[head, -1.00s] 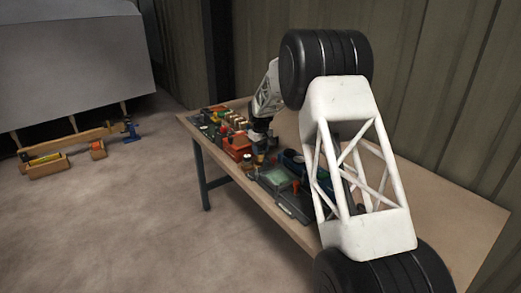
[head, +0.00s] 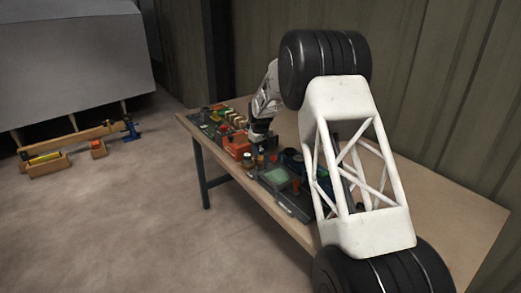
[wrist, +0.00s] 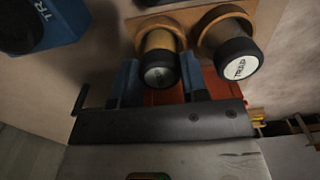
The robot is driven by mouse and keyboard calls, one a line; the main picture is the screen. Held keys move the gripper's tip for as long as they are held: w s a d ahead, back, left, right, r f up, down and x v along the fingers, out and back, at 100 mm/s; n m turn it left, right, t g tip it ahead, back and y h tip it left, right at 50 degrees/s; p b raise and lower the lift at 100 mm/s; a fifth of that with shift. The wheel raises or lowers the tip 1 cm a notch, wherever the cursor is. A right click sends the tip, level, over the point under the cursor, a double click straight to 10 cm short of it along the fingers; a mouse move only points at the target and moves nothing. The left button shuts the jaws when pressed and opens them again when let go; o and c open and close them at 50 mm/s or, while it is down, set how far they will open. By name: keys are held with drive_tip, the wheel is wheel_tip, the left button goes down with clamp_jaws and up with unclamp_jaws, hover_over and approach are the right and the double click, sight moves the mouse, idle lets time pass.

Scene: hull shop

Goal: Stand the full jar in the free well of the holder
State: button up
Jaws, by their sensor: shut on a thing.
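My gripper (wrist: 160,82) is shut on a jar (wrist: 158,50) with a black lid and an amber-brown body, held between its two blue fingers in the wrist view. The jar's far end overlaps a tan wooden holder (wrist: 192,17); I cannot tell whether it is inside a well. A second jar (wrist: 233,47), with a black lid and a pale label, stands at the holder just right of it. In the head view my gripper (head: 258,141) is small and dark above the bench, with small jars (head: 260,159) below it. Which jar is fuller is unclear.
A blue object with white lettering (wrist: 58,22) lies to the left in the wrist view. A red-orange object (head: 237,145) and several small items crowd the bench (head: 440,206) around my gripper. The bench's right part is bare. Wooden boxes (head: 48,164) lie on the floor.

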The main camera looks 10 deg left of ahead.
drive_tip(key=o, duration=0.9)
drive_tip(key=shift+o, duration=0.2)
drive_tip(key=shift+r, duration=0.1)
drive_tip(key=shift+r, duration=3.8)
